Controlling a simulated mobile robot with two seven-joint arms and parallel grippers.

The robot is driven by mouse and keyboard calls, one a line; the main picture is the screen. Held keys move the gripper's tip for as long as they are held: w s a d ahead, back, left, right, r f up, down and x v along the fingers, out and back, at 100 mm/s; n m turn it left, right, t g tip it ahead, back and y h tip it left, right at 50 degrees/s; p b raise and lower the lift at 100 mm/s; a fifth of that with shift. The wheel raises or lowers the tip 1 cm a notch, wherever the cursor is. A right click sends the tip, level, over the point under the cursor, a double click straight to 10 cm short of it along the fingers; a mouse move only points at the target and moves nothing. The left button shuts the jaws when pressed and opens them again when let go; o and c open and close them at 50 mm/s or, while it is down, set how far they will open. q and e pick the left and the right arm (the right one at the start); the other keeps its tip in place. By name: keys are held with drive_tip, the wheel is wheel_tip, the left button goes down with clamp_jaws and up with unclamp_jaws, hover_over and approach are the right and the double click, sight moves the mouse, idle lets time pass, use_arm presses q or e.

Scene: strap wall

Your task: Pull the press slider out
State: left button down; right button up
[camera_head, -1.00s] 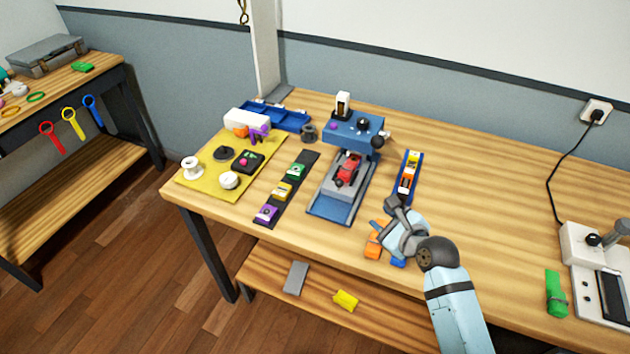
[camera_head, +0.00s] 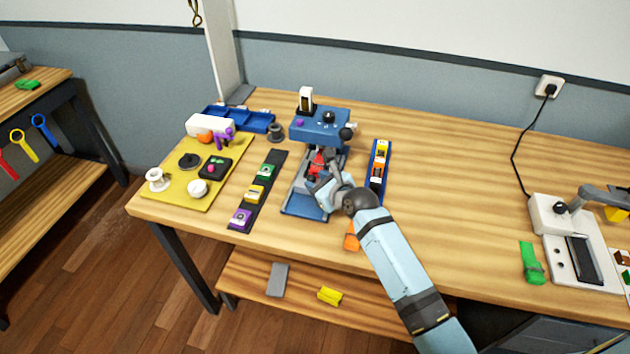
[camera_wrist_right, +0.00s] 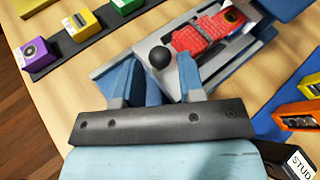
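The blue press (camera_head: 322,125) stands at the back middle of the workbench, with a blue rail base (camera_head: 302,205) in front. Its grey slider lies on the rail and carries a red toy car; in the right wrist view the slider (camera_wrist_right: 154,40), the red car (camera_wrist_right: 207,36) and a round black knob (camera_wrist_right: 160,58) at the slider's near end show clearly. My right gripper (camera_head: 320,182) is over the slider's front end and partly hides it. Its fingers are open, one on each side of the knob, with gaps visible. My left gripper is out of view.
A dark strip (camera_head: 257,190) with coloured blocks lies left of the press. A blue rack (camera_head: 379,165) stands close on its right. An orange piece (camera_head: 352,237) lies by the front edge, beside my arm. The bench further right has clear room.

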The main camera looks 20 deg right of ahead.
drive_tip(key=shift+x, duration=0.8)
